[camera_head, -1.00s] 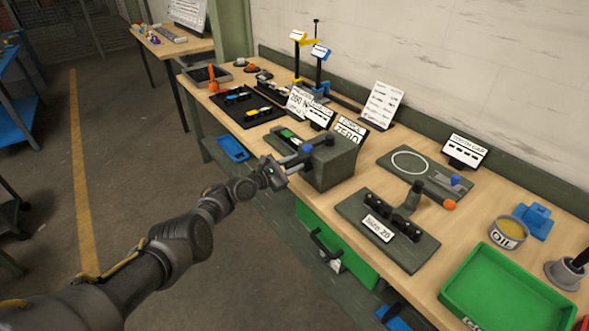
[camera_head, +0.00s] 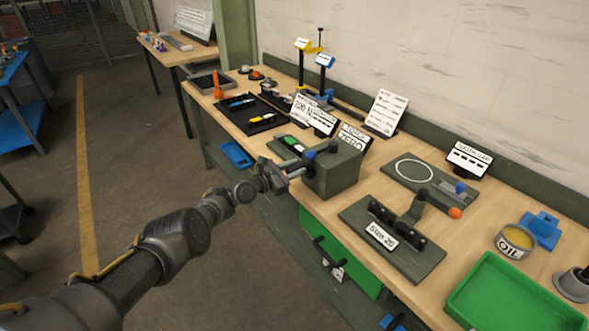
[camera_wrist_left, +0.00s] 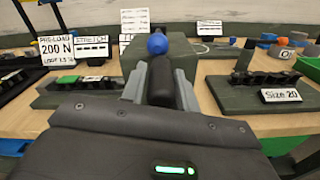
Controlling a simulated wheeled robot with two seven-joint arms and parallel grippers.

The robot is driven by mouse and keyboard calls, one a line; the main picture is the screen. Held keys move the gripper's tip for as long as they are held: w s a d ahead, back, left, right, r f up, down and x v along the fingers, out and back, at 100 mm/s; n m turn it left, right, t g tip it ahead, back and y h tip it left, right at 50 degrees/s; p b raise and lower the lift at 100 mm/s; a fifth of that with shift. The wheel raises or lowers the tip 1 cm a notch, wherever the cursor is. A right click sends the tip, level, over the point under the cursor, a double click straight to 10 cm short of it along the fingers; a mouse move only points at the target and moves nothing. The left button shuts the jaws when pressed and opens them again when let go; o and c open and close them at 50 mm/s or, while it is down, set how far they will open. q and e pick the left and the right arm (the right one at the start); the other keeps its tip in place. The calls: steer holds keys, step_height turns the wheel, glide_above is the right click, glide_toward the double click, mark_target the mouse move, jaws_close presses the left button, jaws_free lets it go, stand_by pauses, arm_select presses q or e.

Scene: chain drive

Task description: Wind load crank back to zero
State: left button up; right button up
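The load crank has a blue knob (camera_head: 309,155) at the near left side of a grey-green box (camera_head: 335,172) on the bench. My left gripper (camera_head: 301,169) is at this crank, coming from the aisle side. In the left wrist view its two grey fingers (camera_wrist_left: 160,88) stand on either side of the dark crank handle, with the blue knob (camera_wrist_left: 157,43) just above. Any small gap between fingers and handle cannot be made out. A sign (camera_head: 354,137) behind the box reads ZERO in part. My right gripper is out of view.
A "Size 20" fixture (camera_head: 390,236) stands right of the box. A green tray (camera_head: 515,300) and an oil tin (camera_head: 515,241) are further right. A green drawer (camera_head: 340,262) sits under the bench edge. Signs and black trays (camera_head: 250,112) lie beyond the box.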

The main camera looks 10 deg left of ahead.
arm_select(q)
steer(key=o, duration=0.3)
steer(key=shift+s+a+r+p, duration=0.15)
steer(key=shift+s+a+p, duration=0.05)
steer(key=shift+p, duration=0.3)
steer(key=p+v, duration=0.3)
steer(key=v, duration=0.2)
steer(key=p+v, duration=0.4)
steer(key=v, duration=0.1)
steer(key=shift+s+a+f+p, duration=0.1)
steer(key=shift+a+f+p, duration=0.1)
steer(key=shift+p, duration=0.1)
